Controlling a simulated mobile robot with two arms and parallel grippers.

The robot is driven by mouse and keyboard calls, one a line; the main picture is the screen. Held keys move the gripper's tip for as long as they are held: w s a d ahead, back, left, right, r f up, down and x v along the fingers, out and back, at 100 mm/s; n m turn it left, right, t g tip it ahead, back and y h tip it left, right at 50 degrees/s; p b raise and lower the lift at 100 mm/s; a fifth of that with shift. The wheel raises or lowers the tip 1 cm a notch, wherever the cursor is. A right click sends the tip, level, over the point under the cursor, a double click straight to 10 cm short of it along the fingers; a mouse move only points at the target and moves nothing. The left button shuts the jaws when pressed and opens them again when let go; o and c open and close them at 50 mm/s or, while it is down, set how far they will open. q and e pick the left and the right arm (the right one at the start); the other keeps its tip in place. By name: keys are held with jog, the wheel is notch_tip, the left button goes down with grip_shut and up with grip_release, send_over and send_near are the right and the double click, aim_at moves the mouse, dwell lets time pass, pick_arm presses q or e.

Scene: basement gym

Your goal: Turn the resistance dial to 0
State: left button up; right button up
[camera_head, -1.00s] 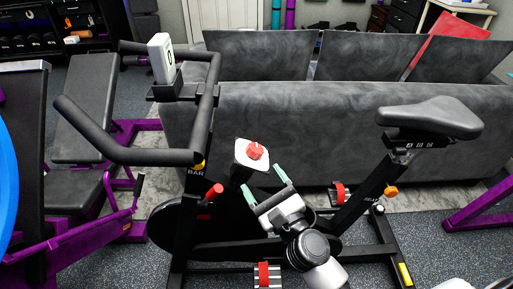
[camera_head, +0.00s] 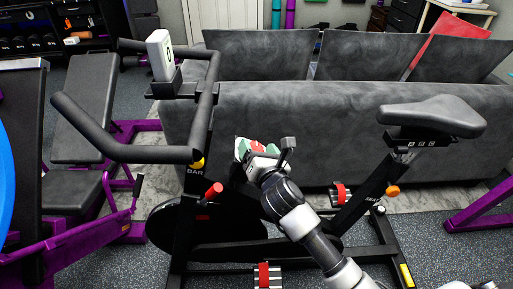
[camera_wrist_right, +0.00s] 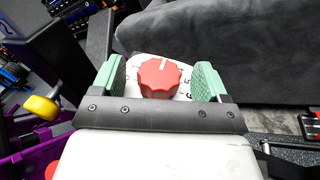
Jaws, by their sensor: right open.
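The resistance dial is a red scalloped knob (camera_wrist_right: 160,78) with a white pointer line, on a white plate (camera_wrist_right: 150,60) with dark numbers partly visible at its right. In the right wrist view, the pointer line is toward the top, slightly right. My right gripper (camera_wrist_right: 158,82) is open, its green fingers on either side of the dial with small gaps visible. In the head view, my right gripper (camera_head: 259,146) covers most of the dial and plate on the exercise bike's frame. My left gripper is not in view.
The bike's handlebar (camera_head: 125,152) and white display (camera_head: 160,56) stand left of the dial, the black saddle (camera_head: 430,117) to the right. A grey sofa (camera_head: 320,115) is close behind. A purple-framed bench (camera_head: 85,110) is at left.

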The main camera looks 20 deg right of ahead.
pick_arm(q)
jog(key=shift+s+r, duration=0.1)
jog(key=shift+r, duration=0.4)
pick_arm(e)
jog(key=shift+w, duration=0.75)
jog(key=c, duration=0.9)
